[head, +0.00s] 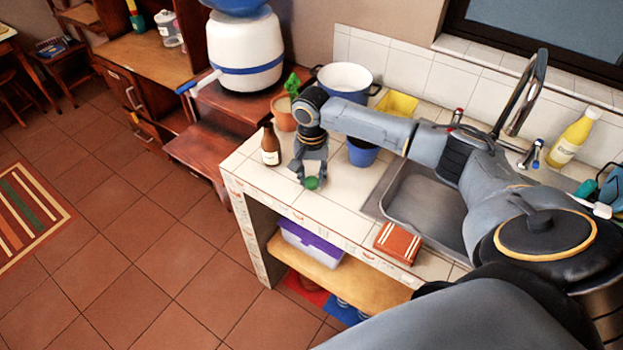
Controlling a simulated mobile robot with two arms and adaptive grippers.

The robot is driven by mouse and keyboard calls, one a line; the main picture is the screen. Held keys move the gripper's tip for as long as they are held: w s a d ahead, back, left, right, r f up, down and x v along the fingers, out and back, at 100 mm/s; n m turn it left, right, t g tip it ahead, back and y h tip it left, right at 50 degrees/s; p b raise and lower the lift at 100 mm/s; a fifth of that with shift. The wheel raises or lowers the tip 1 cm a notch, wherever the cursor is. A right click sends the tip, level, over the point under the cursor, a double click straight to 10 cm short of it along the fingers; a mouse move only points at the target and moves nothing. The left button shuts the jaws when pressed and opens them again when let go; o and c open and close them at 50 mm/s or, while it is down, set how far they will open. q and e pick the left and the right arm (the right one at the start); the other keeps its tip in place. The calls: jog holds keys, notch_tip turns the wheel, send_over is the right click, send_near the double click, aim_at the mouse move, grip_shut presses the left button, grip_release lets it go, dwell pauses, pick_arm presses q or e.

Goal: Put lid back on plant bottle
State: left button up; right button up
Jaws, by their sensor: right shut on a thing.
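A brown bottle (270,148) with a pale label stands upright near the left end of the tiled counter. Its neck is narrow; whether its top is open is too small to tell. My right gripper (312,176) reaches down over the counter, just right of the bottle and apart from it. It is shut on a small round green lid (312,184), held between the fingertips close to the counter top. I cannot tell whether the lid touches the tiles. My left gripper is out of view.
Behind the bottle stands a potted plant (284,112). The sink (428,205) is to the right. A red-brown striped cloth (398,243) lies near the front edge.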

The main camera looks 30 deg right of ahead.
notch_tip(320, 180, up, 2)
jog(key=shift+r+b, duration=0.1)
jog(key=shift+b, duration=0.4)
jog(key=s+a+r+b, duration=0.1)
jog(key=s+a+r, duration=0.6)
jog(key=s+r, duration=0.3)
jog(key=shift+s+a+b, duration=0.3)
jog(key=shift+s, duration=0.65)
